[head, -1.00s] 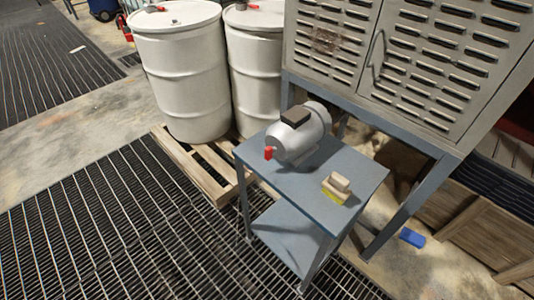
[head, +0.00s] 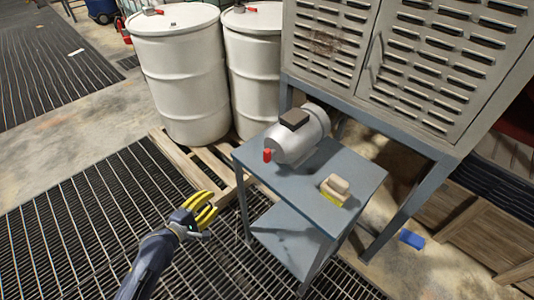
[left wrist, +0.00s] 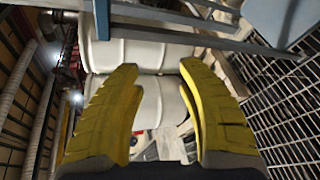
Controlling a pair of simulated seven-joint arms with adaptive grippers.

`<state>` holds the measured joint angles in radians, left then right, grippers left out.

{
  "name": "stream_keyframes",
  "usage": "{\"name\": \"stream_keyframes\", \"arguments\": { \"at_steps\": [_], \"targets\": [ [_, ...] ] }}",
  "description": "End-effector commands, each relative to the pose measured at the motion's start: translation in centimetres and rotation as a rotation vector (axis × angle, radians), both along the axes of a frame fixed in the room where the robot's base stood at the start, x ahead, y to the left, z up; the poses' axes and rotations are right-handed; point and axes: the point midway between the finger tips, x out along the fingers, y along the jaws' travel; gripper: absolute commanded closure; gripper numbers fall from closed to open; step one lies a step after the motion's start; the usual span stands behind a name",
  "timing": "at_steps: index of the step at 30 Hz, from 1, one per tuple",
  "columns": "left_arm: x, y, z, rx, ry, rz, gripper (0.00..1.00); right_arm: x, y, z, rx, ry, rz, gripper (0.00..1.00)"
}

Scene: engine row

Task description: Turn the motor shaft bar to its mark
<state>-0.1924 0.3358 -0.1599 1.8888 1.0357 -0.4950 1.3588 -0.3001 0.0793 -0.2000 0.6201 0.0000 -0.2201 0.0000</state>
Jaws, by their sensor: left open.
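A silver-grey motor (head: 299,135) with a dark box on top sits on the small blue-grey table (head: 345,165). A small red piece (head: 267,155) is at the motor's near left end; it is too small to tell a bar or a mark. My left gripper (head: 206,212) has yellow fingers and is open and empty, left of the table above the floor grating. In the left wrist view the two yellow fingers (left wrist: 160,85) stand apart with nothing between them. My right gripper is not in view.
A beige and yellow block (head: 335,189) lies on the table's right part. White drums (head: 183,80) stand on a wooden pallet (head: 185,165) behind. A grey louvred cabinet (head: 335,45) stands behind the table. A blue object (head: 412,239) lies on the floor at right.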

Motion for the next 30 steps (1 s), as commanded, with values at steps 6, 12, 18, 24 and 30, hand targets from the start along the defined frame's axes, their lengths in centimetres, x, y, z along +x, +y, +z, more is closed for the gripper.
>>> {"name": "stream_keyframes", "arguments": {
  "at_steps": [6, 12, 18, 24, 30],
  "targets": [
    [-2.0, -4.5, 11.5, -0.531, 0.123, -0.053, 0.62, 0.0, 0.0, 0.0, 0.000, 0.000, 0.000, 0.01],
    [-4.4, -7.1, 16.8, -0.894, 0.322, -0.105, 0.62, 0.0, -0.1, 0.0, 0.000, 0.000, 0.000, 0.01],
    [-5.0, -7.6, 17.1, -1.074, 0.487, -0.090, 0.62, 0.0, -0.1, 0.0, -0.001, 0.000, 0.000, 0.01],
    [-4.8, -7.8, 17.0, -1.133, 0.541, -0.072, 0.62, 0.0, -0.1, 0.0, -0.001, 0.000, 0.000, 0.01],
    [-3.6, -9.0, 17.0, -1.141, 0.544, -0.071, 0.62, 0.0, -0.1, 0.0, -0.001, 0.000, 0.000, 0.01]
  ]
}}
